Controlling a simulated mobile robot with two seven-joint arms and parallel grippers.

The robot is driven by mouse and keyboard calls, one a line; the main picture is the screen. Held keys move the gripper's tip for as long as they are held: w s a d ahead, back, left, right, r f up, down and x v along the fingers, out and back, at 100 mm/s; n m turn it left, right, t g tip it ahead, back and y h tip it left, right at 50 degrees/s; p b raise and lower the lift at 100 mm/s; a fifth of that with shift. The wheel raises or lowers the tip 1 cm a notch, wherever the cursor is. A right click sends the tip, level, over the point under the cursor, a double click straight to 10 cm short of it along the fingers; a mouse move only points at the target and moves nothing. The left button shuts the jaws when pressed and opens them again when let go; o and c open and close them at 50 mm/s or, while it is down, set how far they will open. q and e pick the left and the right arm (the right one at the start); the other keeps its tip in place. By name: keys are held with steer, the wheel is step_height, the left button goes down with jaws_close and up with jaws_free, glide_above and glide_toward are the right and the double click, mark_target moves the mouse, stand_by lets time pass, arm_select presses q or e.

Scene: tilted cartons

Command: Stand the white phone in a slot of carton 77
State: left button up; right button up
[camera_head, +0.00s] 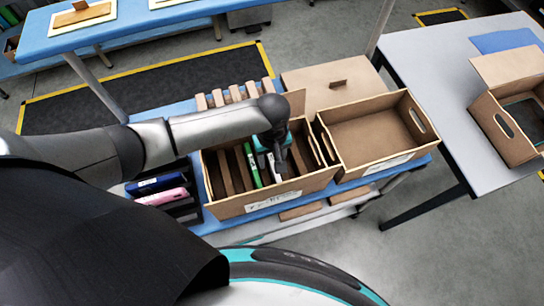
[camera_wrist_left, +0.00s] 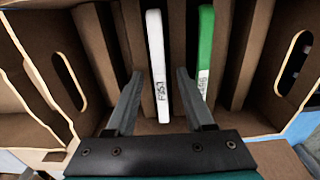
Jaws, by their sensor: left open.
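The white phone (camera_wrist_left: 157,60) stands between cardboard dividers in a slot of the divided carton (camera_head: 268,200). The label on that carton's front is too small to read. A green phone (camera_wrist_left: 205,55) stands in a slot to the right of the white one in the wrist view; it also shows in the head view (camera_head: 252,165). My left gripper (camera_wrist_left: 159,80) is open, with one finger on each side of the white phone and a gap to each. In the head view the left gripper (camera_head: 278,150) reaches down into the carton and hides part of it.
An empty open carton (camera_head: 372,128) stands to the right on the same blue-topped table. A dark rack (camera_head: 165,192) with a blue and a pink item is to the left. Another carton (camera_head: 508,110) is on the grey table at right.

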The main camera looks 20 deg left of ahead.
arm_select(q)
steer(key=shift+r, duration=0.1)
step_height(320, 180, up, 15)
steer(key=p, duration=0.3)
steer(key=shift+r, duration=0.1)
stand_by(0.3)
step_height(320, 180, up, 7)
steer(key=p, duration=0.8)
steer(key=shift+p, duration=0.3)
